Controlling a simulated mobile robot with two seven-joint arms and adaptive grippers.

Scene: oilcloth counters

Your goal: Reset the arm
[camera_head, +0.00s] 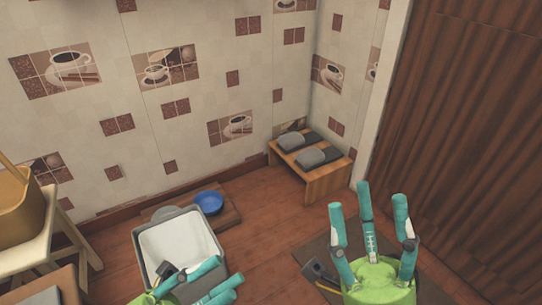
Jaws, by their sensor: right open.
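My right gripper (367,202), with a green palm and teal fingers, points up at the lower right. Its fingers are spread and nothing is between them. My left gripper (229,278) is at the bottom, left of centre, and is partly cut off by the picture's lower edge. Its teal fingers overlap the front of a grey bin in the picture. No object shows in its fingers, but how far they are apart is unclear. The rest of both arms is out of view.
The grey bin with a white inside (180,240) stands on the wooden floor by a blue bowl (208,201). A low wooden rack (326,180) with grey slippers stands in the corner. A wooden stand (70,240) is at left, a brown corrugated panel (470,130) at right.

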